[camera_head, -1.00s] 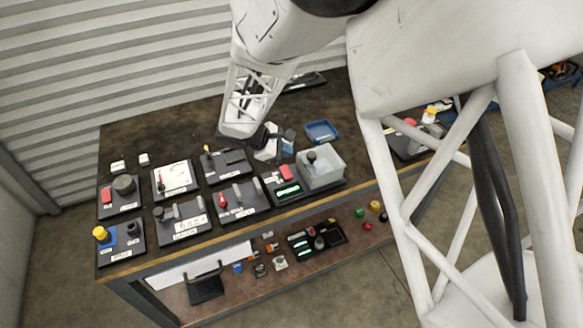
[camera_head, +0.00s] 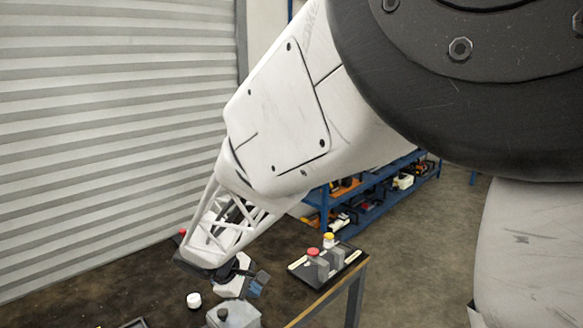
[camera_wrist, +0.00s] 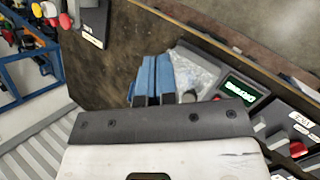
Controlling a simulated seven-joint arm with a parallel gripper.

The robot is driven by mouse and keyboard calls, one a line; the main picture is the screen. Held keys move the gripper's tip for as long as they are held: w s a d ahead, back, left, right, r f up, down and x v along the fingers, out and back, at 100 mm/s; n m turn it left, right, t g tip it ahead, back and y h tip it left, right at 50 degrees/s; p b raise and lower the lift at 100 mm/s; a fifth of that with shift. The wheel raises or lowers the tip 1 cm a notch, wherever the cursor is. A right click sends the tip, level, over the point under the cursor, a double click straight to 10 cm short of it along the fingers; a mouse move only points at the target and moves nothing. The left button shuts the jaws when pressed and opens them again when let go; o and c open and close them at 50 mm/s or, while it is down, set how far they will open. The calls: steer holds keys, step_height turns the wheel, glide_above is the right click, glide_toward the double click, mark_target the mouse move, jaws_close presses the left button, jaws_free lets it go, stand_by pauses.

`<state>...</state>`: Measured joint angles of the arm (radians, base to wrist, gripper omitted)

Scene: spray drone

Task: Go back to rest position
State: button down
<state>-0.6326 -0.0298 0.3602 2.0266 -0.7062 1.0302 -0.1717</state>
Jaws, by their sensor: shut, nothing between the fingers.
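My gripper (camera_head: 258,283) hangs over the dark workbench (camera_head: 150,275) in the head view, just above and to the right of a translucent grey box (camera_head: 235,316). Its blue fingers (camera_wrist: 153,80) lie close together in the wrist view, shut and with nothing seen between them. There the translucent box (camera_wrist: 197,72) shows just right of the fingers; I cannot tell how far below them it is. My white arm hides part of the bench in the head view.
A panel with red and yellow buttons (camera_head: 328,262) sits near the bench's right end. A small white round object (camera_head: 194,300) lies left of the box. A lit green display (camera_wrist: 239,91) shows in the wrist view. Blue shelves (camera_head: 375,190) stand behind.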

steer(key=s+d+r+m+g+y, duration=0.1)
steer(key=s+d+r+m, duration=0.3)
steer(key=d, duration=0.4)
steer(key=s+d+r+m+y, duration=0.2)
steer(key=s+d+r+m, duration=0.15)
steer(key=s+d, duration=0.35)
steer(key=s+d+r+m+g+y, duration=0.1)
steer(key=s+d+r+m, duration=0.25)
steer(key=d, duration=0.45)
steer(key=s+d+r+m+t+y, duration=0.1)
steer(key=s+d, duration=0.4)
steer(key=s, duration=0.5)
steer(key=m+y, duration=0.1)
steer(key=m, duration=0.1)
steer(key=shift+s+r+m+t, duration=0.25)
steer(key=shift+r+m+t, duration=0.05)
steer(key=shift+r, duration=0.05)
